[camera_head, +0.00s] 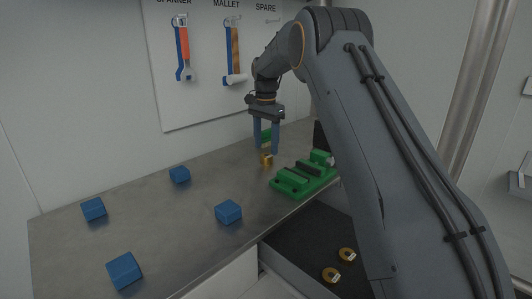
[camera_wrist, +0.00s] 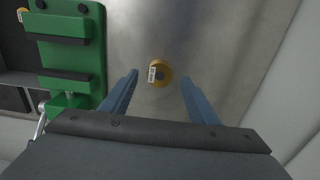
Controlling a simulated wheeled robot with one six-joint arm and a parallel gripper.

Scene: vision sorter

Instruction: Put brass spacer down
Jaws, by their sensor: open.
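A brass spacer (camera_head: 266,160) is on the metal table, beside the green fixture. In the wrist view the spacer (camera_wrist: 160,74) is a round brass piece with a dark centre and a white label, between and beyond the two fingertips. My gripper (camera_head: 267,149) points down over the spacer with its blue fingers apart. In the wrist view the fingers (camera_wrist: 159,78) are spread with clear gaps on both sides of the spacer. Two more brass spacers (camera_head: 331,274) (camera_head: 347,254) lie in the dark tray below the table edge.
A green fixture (camera_head: 304,181) stands right of the spacer at the table edge; it fills the left of the wrist view (camera_wrist: 72,60). Several blue blocks (camera_head: 228,212) sit on the table (camera_head: 160,230). A tool board (camera_head: 207,100) hangs on the wall behind.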

